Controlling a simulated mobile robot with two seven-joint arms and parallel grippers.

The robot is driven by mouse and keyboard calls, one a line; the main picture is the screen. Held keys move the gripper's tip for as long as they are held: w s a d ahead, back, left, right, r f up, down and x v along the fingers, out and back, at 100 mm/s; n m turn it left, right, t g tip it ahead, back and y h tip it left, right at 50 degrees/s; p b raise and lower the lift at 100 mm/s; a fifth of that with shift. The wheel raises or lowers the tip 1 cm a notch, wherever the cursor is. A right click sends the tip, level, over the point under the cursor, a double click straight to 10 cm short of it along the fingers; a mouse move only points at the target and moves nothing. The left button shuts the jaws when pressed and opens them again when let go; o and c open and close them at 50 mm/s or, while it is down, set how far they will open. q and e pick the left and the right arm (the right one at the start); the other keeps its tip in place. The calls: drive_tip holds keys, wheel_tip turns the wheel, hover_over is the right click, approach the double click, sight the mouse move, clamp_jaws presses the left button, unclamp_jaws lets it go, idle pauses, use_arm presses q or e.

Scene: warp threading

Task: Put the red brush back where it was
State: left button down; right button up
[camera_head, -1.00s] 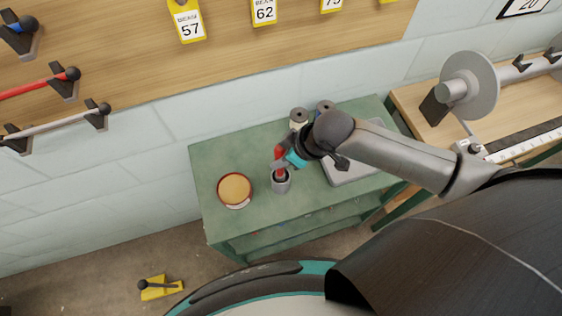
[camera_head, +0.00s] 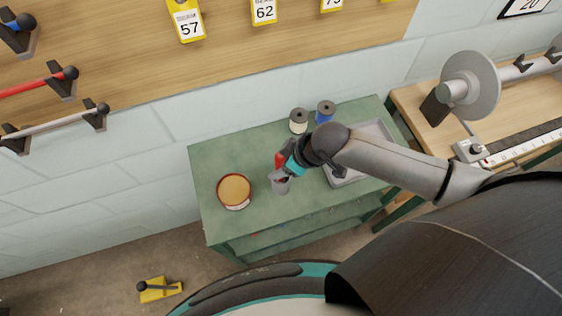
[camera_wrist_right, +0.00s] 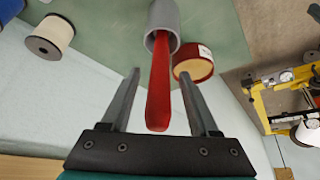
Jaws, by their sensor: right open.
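The red brush (camera_wrist_right: 160,85) stands in the grey cup (camera_wrist_right: 167,18), its red handle sticking out of the mouth; its lower end is hidden inside. In the head view the cup (camera_head: 280,186) stands on the green table (camera_head: 216,158), partly covered by my right gripper. My right gripper (camera_wrist_right: 159,74) is open, with one finger on each side of the handle and visible gaps between. It also shows at the cup in the head view (camera_head: 280,172). My left gripper is not in view.
A red-rimmed tin (camera_head: 235,191) stands left of the cup. A cream spool (camera_head: 299,121) and a blue spool (camera_head: 326,112) stand behind. A grey tray (camera_head: 342,180) lies to the right, partly under my arm. The table's left back corner is clear.

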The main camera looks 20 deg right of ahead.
drive_tip(key=p+v, duration=0.2)
drive_tip(key=v, duration=1)
drive_tip(key=shift+r, duration=0.2)
